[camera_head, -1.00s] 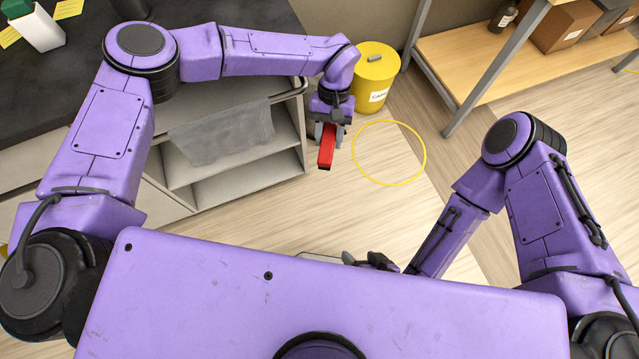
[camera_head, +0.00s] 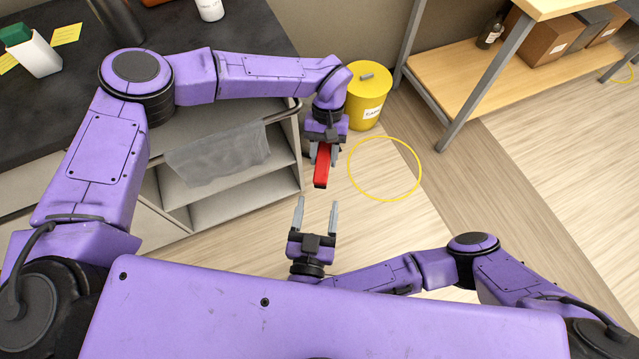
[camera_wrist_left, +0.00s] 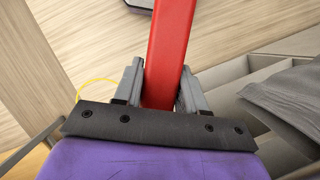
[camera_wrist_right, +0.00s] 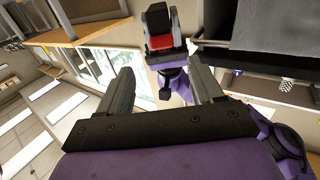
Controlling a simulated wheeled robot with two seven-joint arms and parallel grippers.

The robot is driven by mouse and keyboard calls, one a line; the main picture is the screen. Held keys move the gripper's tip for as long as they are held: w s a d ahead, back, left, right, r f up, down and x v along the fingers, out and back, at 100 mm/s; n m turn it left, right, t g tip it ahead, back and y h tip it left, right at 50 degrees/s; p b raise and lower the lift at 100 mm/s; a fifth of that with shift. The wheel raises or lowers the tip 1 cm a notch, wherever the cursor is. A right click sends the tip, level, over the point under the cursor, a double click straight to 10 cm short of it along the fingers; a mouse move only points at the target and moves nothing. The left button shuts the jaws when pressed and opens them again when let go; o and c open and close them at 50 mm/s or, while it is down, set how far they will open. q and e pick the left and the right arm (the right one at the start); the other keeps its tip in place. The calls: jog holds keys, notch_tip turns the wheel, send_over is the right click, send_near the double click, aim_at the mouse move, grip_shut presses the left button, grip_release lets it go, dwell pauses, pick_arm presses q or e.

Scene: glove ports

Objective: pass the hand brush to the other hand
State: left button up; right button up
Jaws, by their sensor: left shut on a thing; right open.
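The hand brush shows as a red bar (camera_head: 321,168) in the head view, pointing down toward the front. My left gripper (camera_head: 323,155) is shut on it, with a finger on either side. In the left wrist view the red bar (camera_wrist_left: 170,50) runs up between the fingers; its bristles cannot be seen. My right gripper (camera_head: 316,216) is open and empty, its fingers pointing up at the brush from just below it, apart from it. In the right wrist view the red end (camera_wrist_right: 160,42) and my left gripper stand ahead, beyond the open right fingers.
A counter (camera_head: 210,42) with open shelves and a grey cloth (camera_head: 215,155) is at the left. A yellow bin (camera_head: 368,95) stands behind my left gripper. A yellow ring (camera_head: 385,169) marks the floor to the right. A wooden shelf (camera_head: 465,75) is at the back right.

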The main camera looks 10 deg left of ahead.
aim_at(323, 175)
jog(key=w, duration=0.9)
jog(key=shift+w, duration=0.1)
jog(key=c, duration=1.1)
pick_arm(q)
jog(key=o, duration=1.2)
jog(key=shift+c, duration=0.2)
